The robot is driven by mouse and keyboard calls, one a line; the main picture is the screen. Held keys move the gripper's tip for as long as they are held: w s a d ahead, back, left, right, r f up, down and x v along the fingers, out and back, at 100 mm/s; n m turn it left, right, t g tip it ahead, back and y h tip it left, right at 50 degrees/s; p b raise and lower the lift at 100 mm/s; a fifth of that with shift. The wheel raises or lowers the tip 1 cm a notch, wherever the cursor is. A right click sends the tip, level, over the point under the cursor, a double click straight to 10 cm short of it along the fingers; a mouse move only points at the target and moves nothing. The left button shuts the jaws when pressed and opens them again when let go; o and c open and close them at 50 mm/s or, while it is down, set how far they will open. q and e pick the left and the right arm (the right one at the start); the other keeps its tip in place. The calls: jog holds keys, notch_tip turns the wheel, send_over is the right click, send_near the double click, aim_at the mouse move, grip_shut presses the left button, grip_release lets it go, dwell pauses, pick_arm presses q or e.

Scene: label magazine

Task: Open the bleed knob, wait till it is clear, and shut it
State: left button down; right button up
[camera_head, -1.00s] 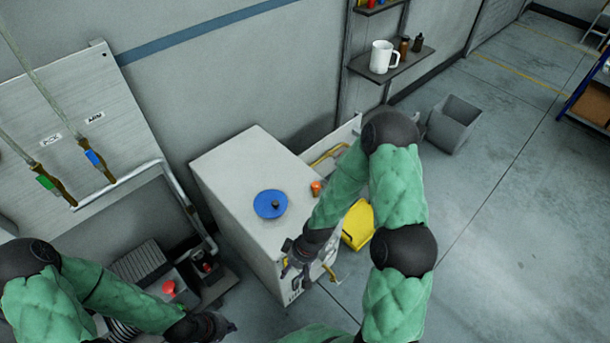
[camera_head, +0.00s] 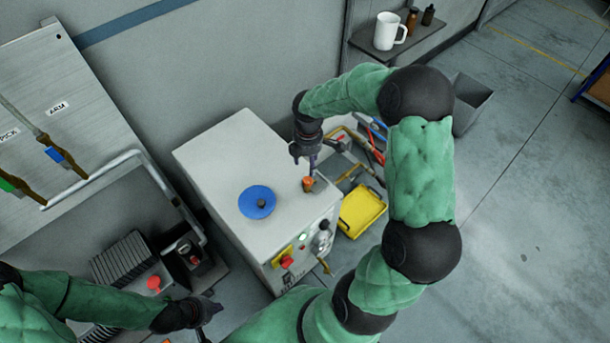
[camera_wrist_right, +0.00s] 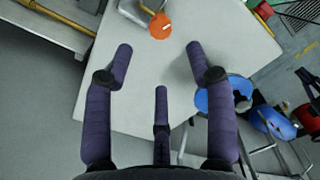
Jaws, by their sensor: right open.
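A small orange knob (camera_head: 308,182) stands on the top of the white cabinet (camera_head: 215,150), near its right edge; I take it for the bleed knob. In the right wrist view the orange knob (camera_wrist_right: 160,26) shows a pale mark on its top. My right gripper (camera_head: 312,163) points down just above and behind the knob. In the right wrist view the right gripper (camera_wrist_right: 159,52) has its fingers spread, empty, with the knob beyond the tips. My left gripper (camera_head: 208,308) is low at the lower left, away from the cabinet; its fingers are too small to read.
The cabinet front has a red knob (camera_head: 287,262) and a green light (camera_head: 303,237). A yellow tray (camera_head: 362,212) and coloured hoses are right of the cabinet. A shelf holds a white mug (camera_head: 386,32).

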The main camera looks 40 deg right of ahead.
aim_at(308, 180)
notch_tip(308, 180, down, 10)
jog(key=b, duration=0.2)
jog(key=shift+r+b, duration=0.2)
jog(key=shift+b, duration=0.2)
grip_shut()
